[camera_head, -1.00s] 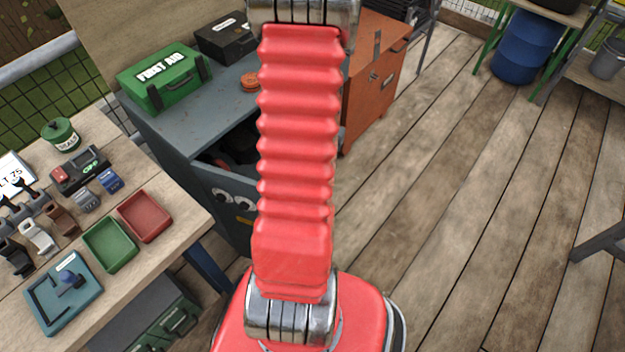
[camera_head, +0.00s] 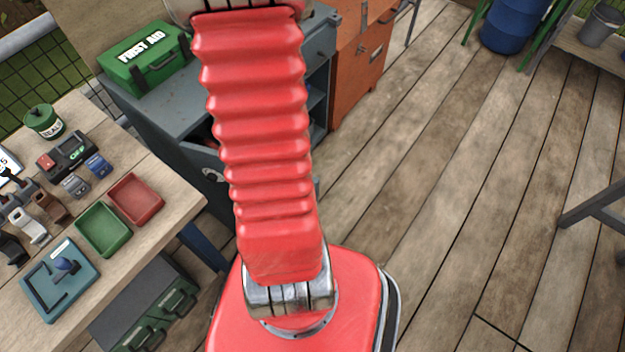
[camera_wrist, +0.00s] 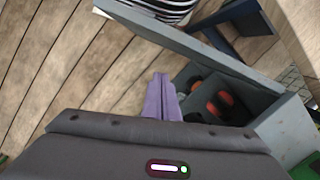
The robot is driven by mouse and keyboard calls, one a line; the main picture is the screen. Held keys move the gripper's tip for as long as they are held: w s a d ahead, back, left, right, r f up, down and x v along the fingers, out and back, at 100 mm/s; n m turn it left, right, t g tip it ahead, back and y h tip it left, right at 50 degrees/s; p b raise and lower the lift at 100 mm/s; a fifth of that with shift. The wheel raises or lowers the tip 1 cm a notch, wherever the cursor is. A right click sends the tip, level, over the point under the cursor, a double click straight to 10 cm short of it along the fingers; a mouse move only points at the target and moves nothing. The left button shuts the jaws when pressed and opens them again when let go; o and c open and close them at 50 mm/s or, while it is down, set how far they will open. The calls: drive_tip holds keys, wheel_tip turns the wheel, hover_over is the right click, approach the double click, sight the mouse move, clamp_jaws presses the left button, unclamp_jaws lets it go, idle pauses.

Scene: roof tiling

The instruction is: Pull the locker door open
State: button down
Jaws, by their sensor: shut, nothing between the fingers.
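The locker is a grey-blue cabinet (camera_head: 175,98) behind my arm in the head view. Its door (camera_head: 207,170) stands open toward the bench, mostly hidden by my arm. In the wrist view the door (camera_wrist: 205,50) shows as a long grey panel, seen edge-on from above, angled out from the locker body (camera_wrist: 285,128). Red and black items (camera_wrist: 218,103) lie in the dark inside. My gripper (camera_wrist: 161,80), with purple fingers, is shut and empty. It is at the opening, on the inner side of the door; I cannot tell whether it touches anything. The head view does not show it.
A workbench (camera_head: 165,215) with trays and small tools stands at the left. A green first aid box (camera_head: 147,57) sits on the locker. An orange cabinet (camera_head: 360,60) stands beside it. The wooden floor (camera_head: 430,180) at the right is mostly clear.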

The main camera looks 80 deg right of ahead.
drive_tip(key=w+a+r+n+t+h, duration=0.25)
drive_tip(key=w+a+r+n, duration=0.55)
drive_tip(key=w+a+r, duration=0.7)
drive_tip(key=s+a+r+n+t, duration=0.1)
drive_tip(key=a+r+n, duration=0.2)
drive_tip(key=a, duration=0.7)
drive_tip(key=s+a+r+n+t, duration=0.2)
drive_tip(key=a+r+n, duration=0.1)
drive_tip(key=a, duration=0.8)
drive_tip(key=shift+s+r+n+y, duration=0.3)
drive_tip(key=shift+n+y, duration=0.15)
drive_tip(key=shift+n, duration=0.25)
drive_tip(key=shift+a, duration=0.15)
drive_tip(key=shift+a, duration=0.25)
